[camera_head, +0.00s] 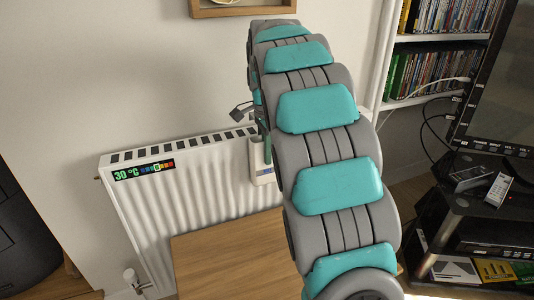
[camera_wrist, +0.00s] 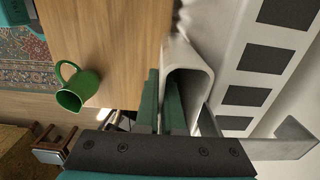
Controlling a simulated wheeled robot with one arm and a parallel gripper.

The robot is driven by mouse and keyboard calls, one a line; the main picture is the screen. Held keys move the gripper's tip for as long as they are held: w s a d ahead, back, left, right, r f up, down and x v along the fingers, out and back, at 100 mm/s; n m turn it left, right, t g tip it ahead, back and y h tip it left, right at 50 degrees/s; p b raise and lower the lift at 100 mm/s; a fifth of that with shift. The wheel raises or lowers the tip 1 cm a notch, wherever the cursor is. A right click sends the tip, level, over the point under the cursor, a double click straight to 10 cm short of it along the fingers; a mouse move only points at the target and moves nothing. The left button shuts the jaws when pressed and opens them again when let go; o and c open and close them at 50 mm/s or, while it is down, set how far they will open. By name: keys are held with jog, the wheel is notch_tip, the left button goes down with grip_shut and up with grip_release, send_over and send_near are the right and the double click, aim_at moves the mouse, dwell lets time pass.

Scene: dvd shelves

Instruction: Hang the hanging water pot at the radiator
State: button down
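The white radiator (camera_head: 195,185) stands against the wall, with a temperature strip on its front; its slotted top shows in the wrist view (camera_wrist: 285,50). The white water pot (camera_head: 262,176) is at the radiator's front near the top edge, partly hidden by my arm. In the wrist view the pot (camera_wrist: 190,58) is an open white trough with a flat metal hook (camera_wrist: 270,149) reaching across the radiator top. I cannot tell if the hook rests on it. My gripper (camera_wrist: 164,95) has its green fingers close together, one inside and one outside the pot's wall, gripping it.
A wooden table (camera_head: 225,255) stands in front of the radiator. A green jug (camera_wrist: 78,88) lies or stands near its edge in the wrist view. Shelves of DVDs (camera_head: 435,70) and a TV stand (camera_head: 475,205) are at the right. A dark rounded object (camera_head: 25,225) is at far left.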

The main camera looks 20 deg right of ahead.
jog(key=shift+f+b, duration=0.4)
jog(key=shift+f, duration=1.3)
dwell(1.2)
jog(key=c, duration=1)
grip_release()
jog(key=shift+o, duration=0.2)
jog(key=shift+r+b, duration=0.3)
jog(key=shift+r, duration=3.6)
